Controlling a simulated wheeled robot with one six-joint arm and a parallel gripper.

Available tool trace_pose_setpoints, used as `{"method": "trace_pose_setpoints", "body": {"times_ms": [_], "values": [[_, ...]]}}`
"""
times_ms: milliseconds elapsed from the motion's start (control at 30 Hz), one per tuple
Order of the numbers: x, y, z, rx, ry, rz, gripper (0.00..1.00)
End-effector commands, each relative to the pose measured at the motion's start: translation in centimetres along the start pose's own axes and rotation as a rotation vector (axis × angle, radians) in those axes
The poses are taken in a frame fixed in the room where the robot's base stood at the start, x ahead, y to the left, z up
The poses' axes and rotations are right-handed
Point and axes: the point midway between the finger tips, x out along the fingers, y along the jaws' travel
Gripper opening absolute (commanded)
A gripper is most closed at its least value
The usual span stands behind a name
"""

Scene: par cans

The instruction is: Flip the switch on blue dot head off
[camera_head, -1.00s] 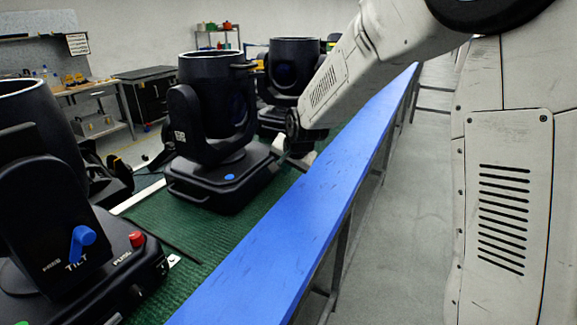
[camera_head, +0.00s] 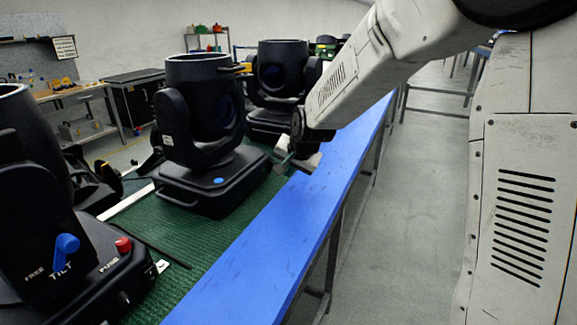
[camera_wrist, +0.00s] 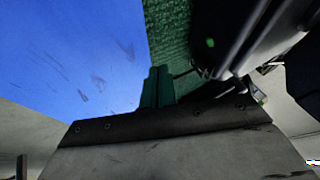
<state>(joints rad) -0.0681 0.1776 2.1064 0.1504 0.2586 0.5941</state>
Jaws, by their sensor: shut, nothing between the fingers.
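The blue dot head (camera_head: 200,110) is a black moving-head lamp on a black base, upright on the green mat. Its blue dot (camera_head: 218,180) is on the base's front. I cannot make out its switch. My gripper (camera_head: 286,163) is to the right of this base, above the edge of the blue strip, partly hidden by my arm. In the wrist view its green fingers (camera_wrist: 158,88) are shut and empty. A black fixture with a green dot (camera_wrist: 210,42) shows there at upper right, apart from the fingers.
A nearer black head has a blue TILT lever (camera_head: 67,245) and red FUSE knob (camera_head: 123,245) at left. Another head (camera_head: 282,75) stands behind. The blue strip (camera_head: 250,265) edges the green mat (camera_head: 160,215). Grey floor at right is clear.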

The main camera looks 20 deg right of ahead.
Motion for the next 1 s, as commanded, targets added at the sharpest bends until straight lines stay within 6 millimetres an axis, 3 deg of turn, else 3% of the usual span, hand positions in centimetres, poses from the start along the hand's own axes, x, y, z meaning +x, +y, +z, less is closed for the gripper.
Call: {"method": "trace_pose_setpoints", "body": {"times_ms": [200, 400, 767, 867, 1000], "values": [[-4.8, 1.5, 0.2, 0.0, 0.004, -0.003, 0.0], [-8.1, 2.8, 0.1, 0.005, 0.005, 0.001, 0.0], [-9.8, 3.1, 0.5, -0.008, -0.001, 0.003, 0.0], [-9.7, 3.9, 1.7, -0.062, -0.053, 0.034, 0.0], [-10.9, 6.8, 5.7, -0.198, -0.197, 0.115, 0.0]]}}
